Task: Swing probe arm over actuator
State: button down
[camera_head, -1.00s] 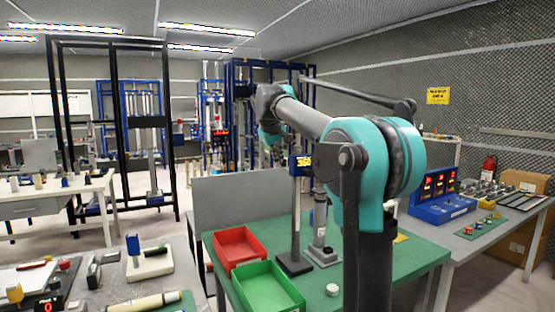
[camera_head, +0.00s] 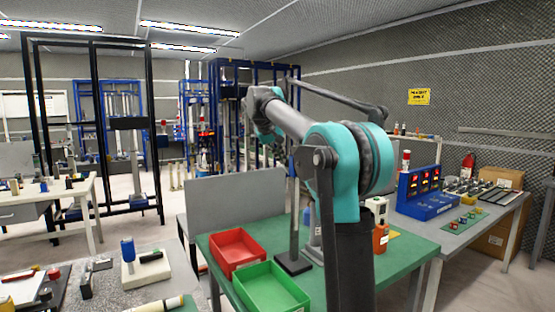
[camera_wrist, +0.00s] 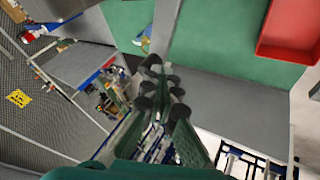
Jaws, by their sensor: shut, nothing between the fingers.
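A slim upright stand post (camera_head: 294,212) on a black base stands on the green-topped bench (camera_head: 405,262); my arm hides its upper part, so any probe arm on it cannot be made out. Just right of it is a grey cylindrical body (camera_head: 312,236), possibly the actuator, partly behind my arm. In the wrist view my gripper (camera_wrist: 165,82) is shut and empty, with dark finger pads close together. It points toward the grey panel beside the green surface (camera_wrist: 215,35); no contact is visible. In the head view its fingers cannot be made out beyond my arm.
A red tray (camera_head: 237,250) and a green tray (camera_head: 268,287) sit at the bench's left; the red tray (camera_wrist: 290,30) also shows in the wrist view. An orange device (camera_head: 380,236) stands right of my arm. A grey panel (camera_head: 230,200) rises behind the bench.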

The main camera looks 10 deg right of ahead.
jog(key=d+m, duration=0.1)
jog(key=d+m+g+h, duration=0.1)
jog(key=m, duration=0.1)
jog(key=d+m+g+h, duration=0.1)
jog(key=shift+w+m, duration=0.3)
jog(key=shift+m, duration=0.1)
jog(key=shift+s+d+m+g+h, duration=0.1)
jog(key=shift+s+d+m+g, duration=0.3)
jog(key=shift+d+m, duration=0.35)
jog(key=shift+s+d+m+g+h, duration=0.1)
jog(key=shift+s+d+m+g, duration=0.3)
jog(key=shift+d, duration=0.45)
jog(key=shift+s+d+m+g+h, duration=0.1)
jog(key=shift+s+d+m+g, duration=0.15)
jog(key=shift+d+m+g, duration=0.4)
jog(key=shift+d, duration=0.25)
notch_tip(320, 180, up, 10)
jog(key=f, duration=0.1)
send_over(286, 169)
jog(key=shift+a+r, duration=0.25)
jog(key=shift+a, duration=0.2)
